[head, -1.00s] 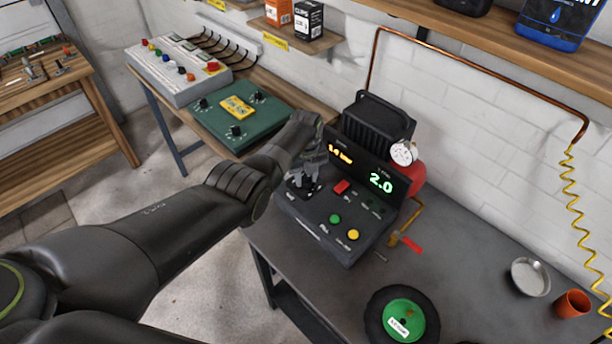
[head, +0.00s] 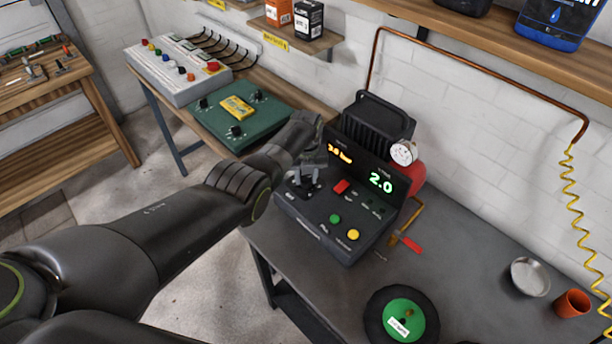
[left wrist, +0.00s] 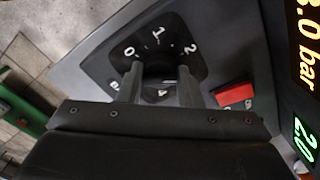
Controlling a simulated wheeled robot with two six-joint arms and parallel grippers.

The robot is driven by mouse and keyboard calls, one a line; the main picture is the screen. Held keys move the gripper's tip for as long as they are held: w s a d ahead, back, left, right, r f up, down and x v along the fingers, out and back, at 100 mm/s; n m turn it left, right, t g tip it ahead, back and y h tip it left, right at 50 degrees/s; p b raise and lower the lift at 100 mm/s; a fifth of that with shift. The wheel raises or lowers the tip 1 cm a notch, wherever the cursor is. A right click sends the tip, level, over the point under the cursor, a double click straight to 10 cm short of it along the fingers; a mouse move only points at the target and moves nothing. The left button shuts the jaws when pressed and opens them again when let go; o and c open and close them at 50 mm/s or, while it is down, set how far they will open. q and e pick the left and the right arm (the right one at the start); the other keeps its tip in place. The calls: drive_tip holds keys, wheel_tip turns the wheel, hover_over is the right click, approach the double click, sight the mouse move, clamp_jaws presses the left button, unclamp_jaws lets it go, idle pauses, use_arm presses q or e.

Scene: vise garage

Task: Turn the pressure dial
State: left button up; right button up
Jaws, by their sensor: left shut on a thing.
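The pressure dial (left wrist: 158,73) is a dark knob on a black plate marked 0, 1, 2 and more, some marks hidden by my fingers. My left gripper (left wrist: 160,78) is shut on the knob, with one finger on each side. In the head view my left gripper (head: 305,186) is at the left end of the sloped black control panel (head: 325,228) and hides most of the dial. The amber display (head: 340,154) seems to read 3.0 bar; it also shows in the left wrist view (left wrist: 304,45). The green display (head: 381,183) reads 2.0. My right gripper is not in view.
The panel has a red switch (head: 341,187), a green button (head: 335,219) and a yellow button (head: 353,235). A round gauge (head: 403,152) stands behind. A green-hubbed wheel (head: 402,315), a metal bowl (head: 530,277) and an orange cup (head: 572,303) are on the bench.

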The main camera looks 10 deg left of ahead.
sight(306, 177)
use_arm(q)
drive_tip(key=o, duration=1)
drive_tip(key=shift+c, duration=0.2)
drive_tip(key=shift+r, duration=0.1)
drive_tip(key=shift+r+p, duration=0.35)
drive_tip(key=shift+r, duration=0.25)
wheel_tip(306, 177, up, 5)
drive_tip(key=shift+r+p, duration=0.15)
drive_tip(key=shift+p, duration=0.35)
wheel_tip(306, 177, up, 11)
drive_tip(key=b, duration=0.1)
drive_tip(key=shift+b, duration=0.4)
